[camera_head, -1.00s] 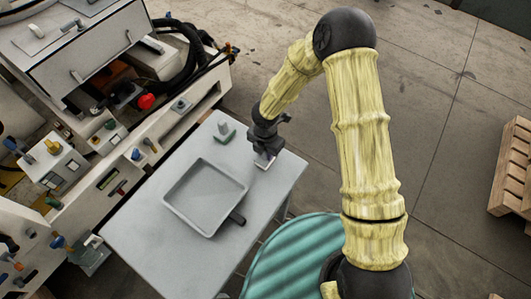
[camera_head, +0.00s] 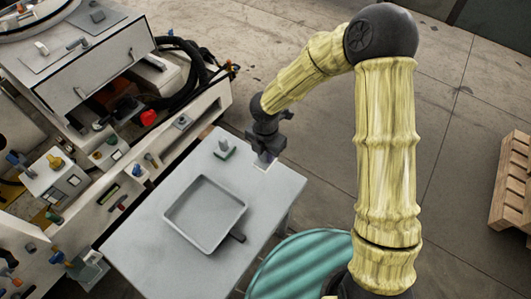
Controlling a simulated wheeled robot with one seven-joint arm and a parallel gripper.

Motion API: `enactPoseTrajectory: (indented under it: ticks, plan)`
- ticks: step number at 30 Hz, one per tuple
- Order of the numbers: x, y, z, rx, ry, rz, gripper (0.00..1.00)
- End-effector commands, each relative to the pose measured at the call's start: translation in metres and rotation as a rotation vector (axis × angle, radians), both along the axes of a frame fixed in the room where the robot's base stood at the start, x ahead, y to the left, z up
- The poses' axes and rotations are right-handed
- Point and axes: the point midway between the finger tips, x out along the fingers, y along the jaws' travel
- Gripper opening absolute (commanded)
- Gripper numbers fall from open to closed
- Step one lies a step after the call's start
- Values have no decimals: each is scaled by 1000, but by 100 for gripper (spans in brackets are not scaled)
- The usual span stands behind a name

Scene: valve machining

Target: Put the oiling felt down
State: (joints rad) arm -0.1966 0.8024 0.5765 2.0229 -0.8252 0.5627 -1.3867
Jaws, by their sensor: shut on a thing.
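My gripper (camera_head: 265,157) points down at the far right edge of the grey table (camera_head: 145,238). It is shut on a small pale thing, which I take to be the oiling felt (camera_head: 262,165); it is mostly hidden by the fingers and hard to tell from the table top. I cannot tell whether it touches the table. A small grey block on a green base (camera_head: 224,149) stands on the table to the left of my gripper. A shallow grey tray (camera_head: 205,213) lies nearer the middle of the table.
A dark small part (camera_head: 238,236) sits at the tray's right side. The machine (camera_head: 130,165) with a red knob (camera_head: 148,118) and black hoses borders the table on the left. A teal ribbed drum (camera_head: 300,262) stands at right front. A wooden pallet (camera_head: 512,185) lies far right.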

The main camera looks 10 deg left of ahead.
Motion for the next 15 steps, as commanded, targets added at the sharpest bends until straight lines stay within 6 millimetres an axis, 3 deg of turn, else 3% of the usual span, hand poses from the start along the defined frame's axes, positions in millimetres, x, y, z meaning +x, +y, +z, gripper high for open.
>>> enactPoseTrajectory:
  ticks: [10, 15]
  plan:
    - [2, -3, -2, 0, 1, -39, 0]
    - [14, -21, -11, 0, 4, -245, 0]
